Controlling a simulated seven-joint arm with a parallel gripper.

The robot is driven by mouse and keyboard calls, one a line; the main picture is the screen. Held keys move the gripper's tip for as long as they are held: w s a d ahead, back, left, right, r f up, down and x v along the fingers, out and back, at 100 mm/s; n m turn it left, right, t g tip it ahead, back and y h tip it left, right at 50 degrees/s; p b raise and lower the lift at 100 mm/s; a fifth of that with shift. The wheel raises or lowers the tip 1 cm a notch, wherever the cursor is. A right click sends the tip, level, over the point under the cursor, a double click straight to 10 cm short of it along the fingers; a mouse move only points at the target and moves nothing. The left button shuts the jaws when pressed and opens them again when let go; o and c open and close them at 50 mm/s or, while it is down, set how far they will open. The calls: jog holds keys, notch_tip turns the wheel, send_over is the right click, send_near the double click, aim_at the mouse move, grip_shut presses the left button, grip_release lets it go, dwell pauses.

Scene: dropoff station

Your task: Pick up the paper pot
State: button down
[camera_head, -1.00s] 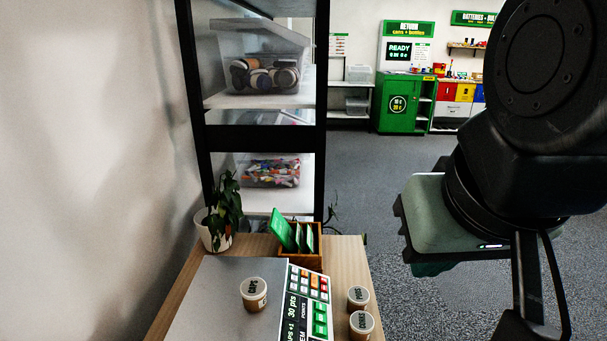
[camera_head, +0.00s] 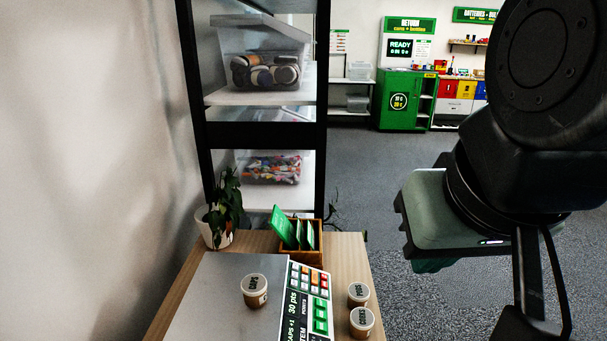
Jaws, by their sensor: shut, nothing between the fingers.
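Three small paper pots with pale lids and dark lettering show on the counter. One paper pot (camera_head: 254,291) stands upright on the grey metal plate (camera_head: 205,300), left of the keypad; its lid seems to read "CAPS". A second pot (camera_head: 358,295), lid seemingly "PODS", and a third pot (camera_head: 362,323), lid seemingly "CORKS", stand right of the keypad on the wood. My gripper (camera_head: 430,262) is at the right, over the floor, well apart from all the pots. It is shut and empty; its fingertips are mostly hidden under its grey-green housing.
The keypad panel (camera_head: 308,293) lies between the pots. A potted plant (camera_head: 222,215) and a wooden card box (camera_head: 300,251) stand at the counter's back. A black-framed shelf (camera_head: 262,135) with clear bins rises behind. Open floor (camera_head: 365,170) lies between counter and gripper.

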jog(key=shift+c, duration=0.9)
grip_release()
